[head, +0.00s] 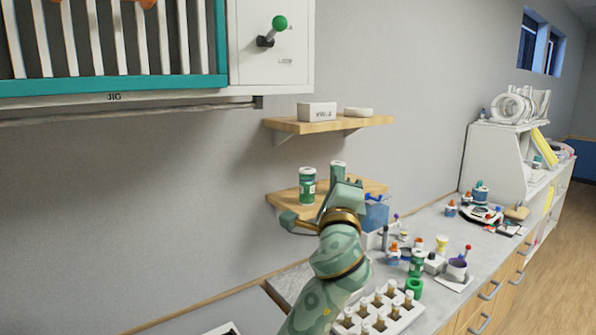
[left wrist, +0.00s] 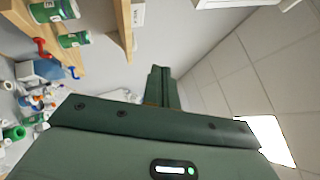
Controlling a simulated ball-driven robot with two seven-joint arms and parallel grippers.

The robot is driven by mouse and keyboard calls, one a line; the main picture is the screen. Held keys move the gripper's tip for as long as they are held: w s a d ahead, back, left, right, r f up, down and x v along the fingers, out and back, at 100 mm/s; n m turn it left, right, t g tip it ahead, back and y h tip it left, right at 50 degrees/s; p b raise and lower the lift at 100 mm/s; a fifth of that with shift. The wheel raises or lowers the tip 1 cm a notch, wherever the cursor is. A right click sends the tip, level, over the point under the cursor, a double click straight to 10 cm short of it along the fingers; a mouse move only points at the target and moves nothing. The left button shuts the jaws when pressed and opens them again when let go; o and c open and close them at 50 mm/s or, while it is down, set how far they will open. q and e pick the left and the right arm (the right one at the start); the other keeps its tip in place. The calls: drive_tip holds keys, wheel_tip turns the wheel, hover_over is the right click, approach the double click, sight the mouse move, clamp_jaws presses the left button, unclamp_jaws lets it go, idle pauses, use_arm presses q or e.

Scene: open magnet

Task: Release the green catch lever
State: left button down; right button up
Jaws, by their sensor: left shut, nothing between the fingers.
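The green catch lever (head: 279,23) is a green ball knob on a short grey stem with a dark base. It sticks out from a white panel (head: 270,60) at the upper left of the head view, right of a teal-framed rack. My left gripper (head: 338,170) is at the lower shelf, well below and right of the lever and apart from it. Its fingers are shut and empty; they also show in the left wrist view (left wrist: 162,75). The lever does not show in the left wrist view. My right gripper is in neither view.
Two wooden shelves hang on the wall; the upper one (head: 285,124) holds a white box (head: 317,112). A green-labelled jar (head: 307,186) stands on the lower shelf (head: 285,201). A cluttered counter with a vial rack (head: 350,324) lies below. The wall left of the shelves is clear.

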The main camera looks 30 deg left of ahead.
sight(275, 30)
use_arm(q)
drive_tip(key=s+r+n+y+p, duration=0.1)
drive_tip(key=s+r+y, duration=0.2)
drive_tip(key=r, duration=0.6)
drive_tip(key=s+r+n+y, duration=0.1)
drive_tip(key=s+r+y, duration=0.2)
drive_tip(key=r, duration=0.6)
drive_tip(key=w+a+r+p, duration=0.3)
drive_tip(key=a+r+p, duration=0.4)
drive_tip(key=shift+w+a+r, duration=0.15)
drive_tip(key=shift+a+r, duration=0.15)
drive_tip(key=shift+a, duration=0.05)
drive_tip(key=shift+w, duration=0.1)
